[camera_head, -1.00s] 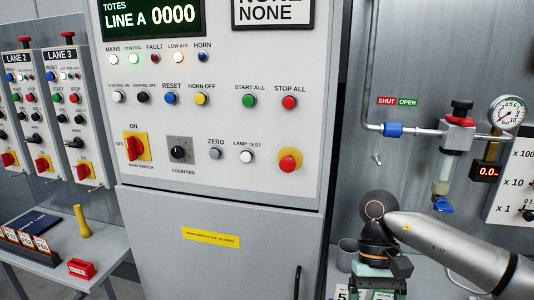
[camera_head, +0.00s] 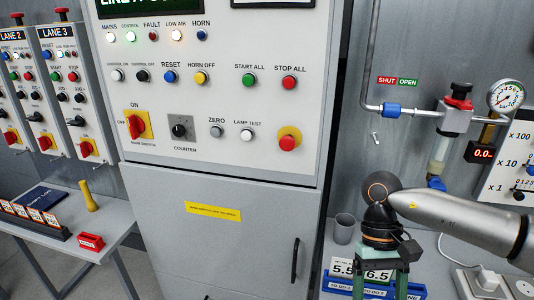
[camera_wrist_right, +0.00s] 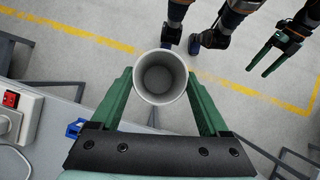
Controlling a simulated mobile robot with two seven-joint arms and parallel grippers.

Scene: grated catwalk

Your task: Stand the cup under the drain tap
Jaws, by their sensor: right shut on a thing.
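The drain tap (camera_head: 437,184) is the small blue tap under the clear bowl (camera_head: 440,149) of the wall-mounted unit at the right. My right arm partly covers it. My right gripper (camera_head: 382,286) hangs low and left of the tap, fingers running out at the bottom edge. In the wrist view it is shut on a grey cup (camera_wrist_right: 160,78), seen from above with its mouth towards the camera and looking empty. The head view does not show this cup. My left gripper (camera_wrist_right: 257,71) is in the wrist view's upper right, fingers apart and empty.
A grey cup-like pot (camera_head: 344,229) stands on the right bench near the cabinet. A blue holder with number cards (camera_head: 343,268) is behind my right fingers. A white socket block (camera_head: 480,283) with a cable lies at lower right. A pressure gauge (camera_head: 506,97) is near the tap.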

